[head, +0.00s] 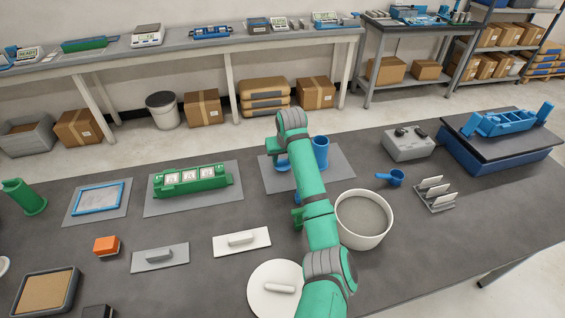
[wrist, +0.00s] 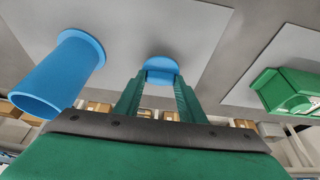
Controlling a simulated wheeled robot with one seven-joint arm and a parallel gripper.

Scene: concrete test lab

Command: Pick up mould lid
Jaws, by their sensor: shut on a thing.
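The mould lid appears to be the blue rounded piece (wrist: 161,66) in the wrist view, over the grey mat (wrist: 205,35). My gripper (wrist: 160,88) is shut on it, with a green finger on each side. I cannot tell whether the lid touches the mat. A blue cylinder (head: 321,154) stands on the same mat, beside the lid; it also shows in the wrist view (wrist: 62,78). In the head view my arm crosses in front of the mat and hides most of the gripper and lid.
A green mould (head: 192,181) lies on a mat to the left. A pot of grey material (head: 364,243), a blue scoop (head: 391,177) and a grey box (head: 408,146) lie to the right. A white float (head: 241,242) and a white disc (head: 275,303) lie nearer.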

